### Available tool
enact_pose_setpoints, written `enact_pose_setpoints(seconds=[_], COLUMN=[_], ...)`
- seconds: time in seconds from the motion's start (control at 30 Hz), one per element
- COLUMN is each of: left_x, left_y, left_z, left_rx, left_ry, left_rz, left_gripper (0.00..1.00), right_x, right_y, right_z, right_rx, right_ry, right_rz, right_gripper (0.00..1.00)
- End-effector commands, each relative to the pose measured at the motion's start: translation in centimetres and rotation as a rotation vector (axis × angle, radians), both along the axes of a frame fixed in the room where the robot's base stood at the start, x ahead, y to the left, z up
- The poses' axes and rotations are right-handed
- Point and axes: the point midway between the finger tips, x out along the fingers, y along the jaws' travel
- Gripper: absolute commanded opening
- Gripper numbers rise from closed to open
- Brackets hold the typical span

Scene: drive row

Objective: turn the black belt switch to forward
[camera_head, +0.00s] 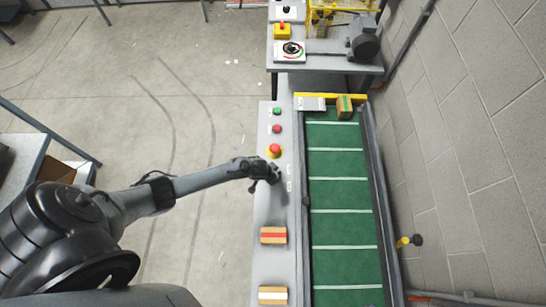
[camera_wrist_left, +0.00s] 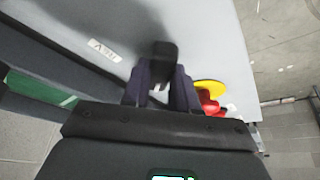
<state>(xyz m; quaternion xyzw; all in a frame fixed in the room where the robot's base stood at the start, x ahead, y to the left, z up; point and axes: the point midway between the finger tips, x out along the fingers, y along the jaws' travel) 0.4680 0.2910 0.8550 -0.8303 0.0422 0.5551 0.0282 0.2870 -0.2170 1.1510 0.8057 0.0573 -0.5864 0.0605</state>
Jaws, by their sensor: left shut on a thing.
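The black belt switch (camera_wrist_left: 165,52) shows in the left wrist view as a dark knob on the grey control panel (camera_wrist_left: 195,25). My left gripper (camera_wrist_left: 160,92) is at the knob, with a finger on each side, and it is shut on it. In the head view my left gripper (camera_head: 267,177) is over the panel, below the red emergency stop (camera_head: 274,151), and hides the switch. A small white label (camera_wrist_left: 103,50) lies left of the knob in the wrist view; its print is hard to read. The knob's exact setting cannot be told. My right gripper is not in view.
Green (camera_head: 277,111) and red (camera_head: 277,129) buttons sit farther up the panel. The emergency stop's yellow base (camera_wrist_left: 211,87) is close to my fingers. Two boxes (camera_head: 273,235) (camera_head: 273,295) lie lower on the panel. The green belt (camera_head: 340,195) runs alongside, with a box (camera_head: 344,107) at its far end.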

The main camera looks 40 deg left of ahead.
Motion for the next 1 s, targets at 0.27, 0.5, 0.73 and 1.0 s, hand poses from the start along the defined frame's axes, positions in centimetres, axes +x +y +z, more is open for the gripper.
enact_pose_setpoints(seconds=[0.27, 0.5, 0.73, 1.0], left_x=[-0.28, -0.26, -0.26, -0.14], left_y=[0.13, 0.24, 0.27, 0.1], left_z=[-0.32, -0.37, -0.39, -0.24], left_rx=[0.003, 0.004, 0.004, 0.002], left_ry=[0.006, 0.005, 0.005, 0.003], left_rz=[0.072, 0.084, 0.084, 0.08], left_gripper=[0.0, 0.0, 0.31, 0.53], right_x=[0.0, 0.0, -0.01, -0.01], right_y=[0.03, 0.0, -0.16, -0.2], right_z=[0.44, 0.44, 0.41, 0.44], right_rx=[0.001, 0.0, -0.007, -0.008], right_ry=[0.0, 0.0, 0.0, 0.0], right_rz=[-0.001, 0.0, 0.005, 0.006], right_gripper=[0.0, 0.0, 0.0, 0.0])
